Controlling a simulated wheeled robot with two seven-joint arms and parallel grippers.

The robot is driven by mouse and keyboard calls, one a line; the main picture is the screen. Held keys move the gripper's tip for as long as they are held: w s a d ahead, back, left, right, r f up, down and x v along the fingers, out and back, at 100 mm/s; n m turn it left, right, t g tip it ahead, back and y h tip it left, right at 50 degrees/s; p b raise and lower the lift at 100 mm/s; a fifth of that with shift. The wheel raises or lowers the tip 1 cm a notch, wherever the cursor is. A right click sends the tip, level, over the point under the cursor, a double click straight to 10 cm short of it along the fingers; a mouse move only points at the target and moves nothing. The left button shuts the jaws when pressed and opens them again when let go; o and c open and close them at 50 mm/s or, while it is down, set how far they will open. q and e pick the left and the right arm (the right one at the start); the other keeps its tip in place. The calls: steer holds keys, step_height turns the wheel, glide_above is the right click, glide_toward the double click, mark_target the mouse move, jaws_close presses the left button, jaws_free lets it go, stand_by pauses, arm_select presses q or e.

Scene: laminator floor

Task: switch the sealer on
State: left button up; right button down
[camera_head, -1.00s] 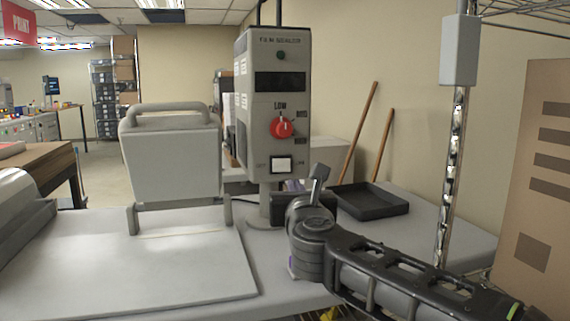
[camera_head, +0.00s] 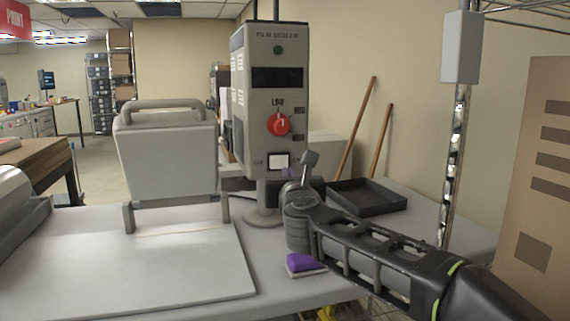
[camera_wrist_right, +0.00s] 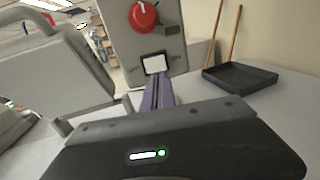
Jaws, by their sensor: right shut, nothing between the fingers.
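The film sealer (camera_head: 269,95) is a grey box on a post, with a dark display and a red knob (camera_head: 279,124) below the LOW mark. Its white switch (camera_head: 279,161) is low on the front, with OFF lettered at its left. A small dark-green lamp (camera_head: 278,50) is near the top. In the right wrist view the switch (camera_wrist_right: 155,64) lies just beyond the purple fingers. My right gripper (camera_head: 287,172) is shut and empty, its fingertips just below the switch; I cannot tell whether they touch the box. My left gripper is not in view.
A grey press with a raised lid (camera_head: 168,160) stands at the left. A purple-and-white block (camera_head: 304,265) lies on the table below my right wrist. A black tray (camera_head: 368,197) is behind at the right. A metal post (camera_head: 452,165) and a cardboard box (camera_head: 535,185) stand further right.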

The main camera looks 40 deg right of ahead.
mark_target(285, 161)
steer(key=p+x, duration=0.1)
steer(key=x, duration=0.7)
steer(key=shift+p, duration=0.3)
steer(key=shift+w+d, duration=0.15)
steer(key=shift+w, duration=0.05)
steer(key=shift+w+d+b, duration=0.1)
steer(key=shift+d+b, duration=0.15)
steer(key=shift+b, duration=0.1)
steer(key=shift+a+r, duration=0.1)
